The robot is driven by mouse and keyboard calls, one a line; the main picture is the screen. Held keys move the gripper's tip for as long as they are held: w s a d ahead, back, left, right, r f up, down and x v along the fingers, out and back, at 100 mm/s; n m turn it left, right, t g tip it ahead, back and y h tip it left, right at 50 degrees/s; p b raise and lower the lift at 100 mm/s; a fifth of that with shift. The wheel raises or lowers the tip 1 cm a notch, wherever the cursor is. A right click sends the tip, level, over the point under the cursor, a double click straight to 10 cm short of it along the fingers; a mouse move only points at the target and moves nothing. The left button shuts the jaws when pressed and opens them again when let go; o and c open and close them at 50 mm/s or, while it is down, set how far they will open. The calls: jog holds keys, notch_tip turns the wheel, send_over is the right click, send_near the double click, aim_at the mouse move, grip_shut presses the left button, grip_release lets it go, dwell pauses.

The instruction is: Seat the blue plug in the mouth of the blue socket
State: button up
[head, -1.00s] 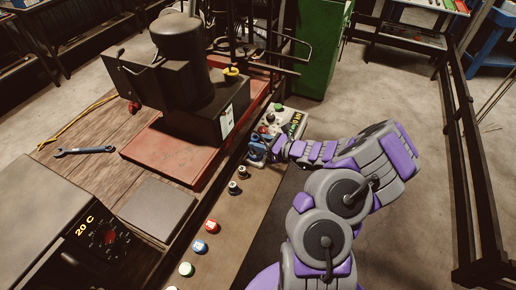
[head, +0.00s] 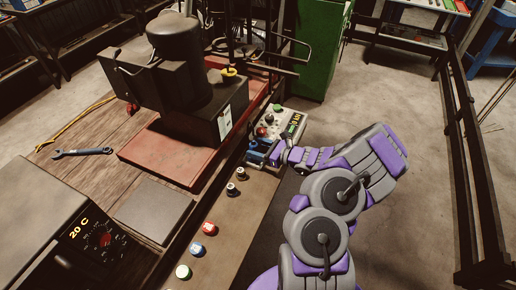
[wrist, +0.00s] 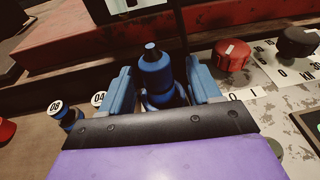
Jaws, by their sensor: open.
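In the wrist view, a blue cylindrical piece with a black tip (wrist: 154,66), which looks like the blue plug, stands upright between my gripper's blue fingers. A wider blue ring-like part (wrist: 164,97) shows at its lower end; I cannot tell whether this is the socket or part of the plug. My gripper (wrist: 161,86) is open, with one finger on each side of the blue piece and gaps visible. In the head view, my gripper (head: 266,155) is at the near end of the control panel, and the blue parts there are too small to separate.
The control panel (head: 268,120) with red and black knobs lies just beyond my gripper. Capped posts (head: 236,180) and coloured buttons (head: 209,228) line the bench edge. The dark crimper machine (head: 185,100) stands on a red base to the left. Floor to the right is open.

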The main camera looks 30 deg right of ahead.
jog(key=p+v, duration=0.3)
jog(key=v, duration=0.8)
jog(key=a+r+n+g+y, duration=0.4)
jog(key=a+r+n, duration=0.3)
jog(key=a+r, duration=0.3)
jog(key=s+a+r+n+g+h, duration=0.1)
jog(key=s+a+r+n+g, duration=0.25)
jog(key=a, duration=0.25)
jog(key=s+a+r+n+g, duration=0.25)
jog(key=s+a+n, duration=0.2)
jog(key=a, duration=0.25)
jog(key=s+a+r+n+g+h, duration=0.1)
jog(key=s+a+r+n+g, duration=0.15)
jog(key=a+n, duration=0.3)
jog(key=s+d+r+n+g+h, duration=0.1)
jog(key=s+n+h, duration=0.3)
jog(key=s, duration=0.6)
jog(key=s+d+r+n+g+h, duration=0.1)
jog(key=s+d+n+h, duration=0.3)
jog(key=s, duration=0.6)
jog(key=shift+s+r+n+h, duration=0.2)
jog(key=shift+r+n+h, duration=0.15)
jog(key=shift+h, duration=0.85)
